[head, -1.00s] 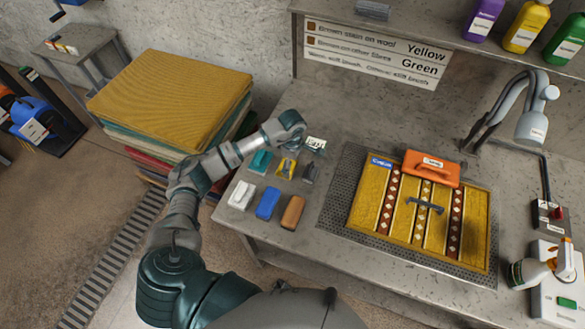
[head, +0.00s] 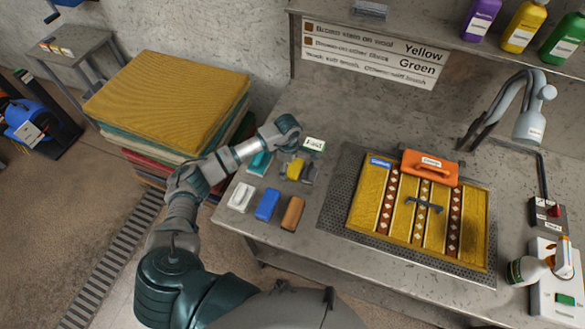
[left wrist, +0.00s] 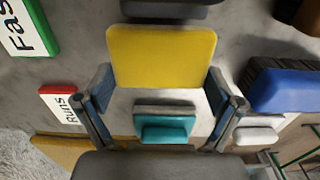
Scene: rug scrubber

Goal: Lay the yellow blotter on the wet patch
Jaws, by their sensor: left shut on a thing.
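The yellow blotter (head: 294,172) is a small padded block at the left of the bench. It also shows large in the left wrist view (left wrist: 161,55). My left gripper (head: 297,169) is shut on it, with a finger at each side of its near edge in the left wrist view. I cannot tell how high it is above the bench. The yellow rug (head: 366,200) with brown diamond bands lies on a perforated tray at the right. I cannot make out a wet patch on it. My right gripper is not in view.
An orange block (head: 430,168) sits on the rug's far edge, and a dark bar (head: 424,205) lies mid-rug. Teal (left wrist: 165,128), white (head: 241,197), blue (head: 267,204) and brown (head: 292,213) blocks stand nearby.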

